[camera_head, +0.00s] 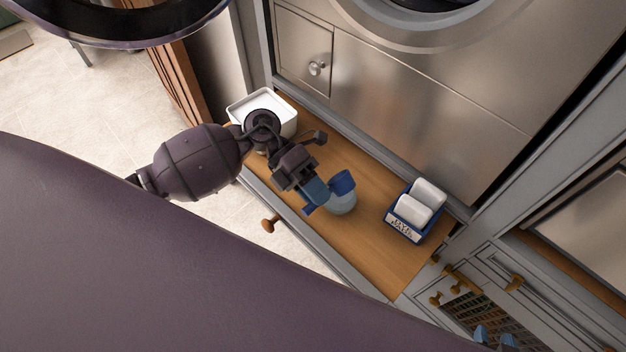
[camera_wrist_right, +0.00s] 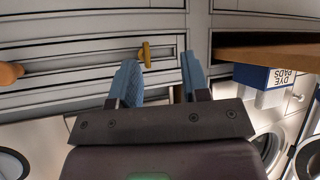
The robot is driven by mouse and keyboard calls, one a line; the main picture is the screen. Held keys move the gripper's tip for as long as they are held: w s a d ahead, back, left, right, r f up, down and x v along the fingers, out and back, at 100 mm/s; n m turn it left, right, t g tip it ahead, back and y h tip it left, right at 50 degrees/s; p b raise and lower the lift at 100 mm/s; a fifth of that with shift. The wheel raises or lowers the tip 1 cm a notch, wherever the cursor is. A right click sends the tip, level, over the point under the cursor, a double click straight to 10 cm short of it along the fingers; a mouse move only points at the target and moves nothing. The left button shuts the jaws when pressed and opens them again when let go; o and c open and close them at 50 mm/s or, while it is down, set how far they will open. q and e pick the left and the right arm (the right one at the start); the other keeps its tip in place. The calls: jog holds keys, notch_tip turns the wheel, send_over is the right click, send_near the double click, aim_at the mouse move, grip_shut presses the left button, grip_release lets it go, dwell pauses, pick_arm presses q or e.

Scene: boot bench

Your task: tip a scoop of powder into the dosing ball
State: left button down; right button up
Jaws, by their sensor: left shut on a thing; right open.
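The dosing ball (camera_head: 342,203) is a pale blue translucent ball on the wooden bench top. My left gripper (camera_head: 314,193) is shut on the blue scoop (camera_head: 343,181), with its fingers just left of the ball. The scoop's cup is over the far side of the ball in the picture and looks tilted; I cannot tell whether it touches the ball. Powder inside the scoop or ball cannot be seen. A white tub (camera_head: 282,103) with white contents stands at the bench's far left end, partly behind my left wrist. My right gripper (camera_wrist_right: 160,80) is open and empty, away from the bench top.
A blue box of white dye pads (camera_head: 402,229) stands right of the ball; it also shows in the right wrist view (camera_wrist_right: 252,76). A steel machine front (camera_head: 420,105) rises behind the bench top (camera_head: 375,250). Drawers with brass pulls (camera_wrist_right: 145,54) face my right gripper.

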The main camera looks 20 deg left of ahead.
pick_arm(q)
jog(key=shift+r+y+p, duration=0.25)
jog(key=shift+y+p, duration=0.1)
jog(key=shift+y, duration=0.05)
jog(key=shift+s+d+r+t+y+p, duration=0.15)
jog(key=shift+r+t+y+p, duration=0.1)
jog(key=shift+t+y+p, duration=0.35)
jog(key=shift+y+p, duration=0.75)
jog(key=shift+y, duration=0.05)
jog(key=shift+d+t+y+p, duration=0.15)
jog(key=shift+t+y+p, duration=0.3)
jog(key=shift+y, duration=0.25)
jog(key=shift+t+y+p, duration=0.35)
jog(key=shift+y+p, duration=0.3)
jog(key=shift+y, duration=0.45)
jog(key=shift+r+p, duration=0.3)
jog(key=shift+r, duration=0.15)
jog(key=shift+r+p, duration=0.7)
jog(key=shift+r, duration=0.2)
jog(key=shift+r+p, duration=0.45)
jog(key=shift+r, duration=0.05)
pick_arm(e)
notch_tip(320, 180, up, 8)
jog(key=shift+d+r+t, duration=0.2)
jog(key=shift+d+t, duration=0.05)
jog(key=shift+t, duration=0.05)
jog(key=shift+f, duration=0.15)
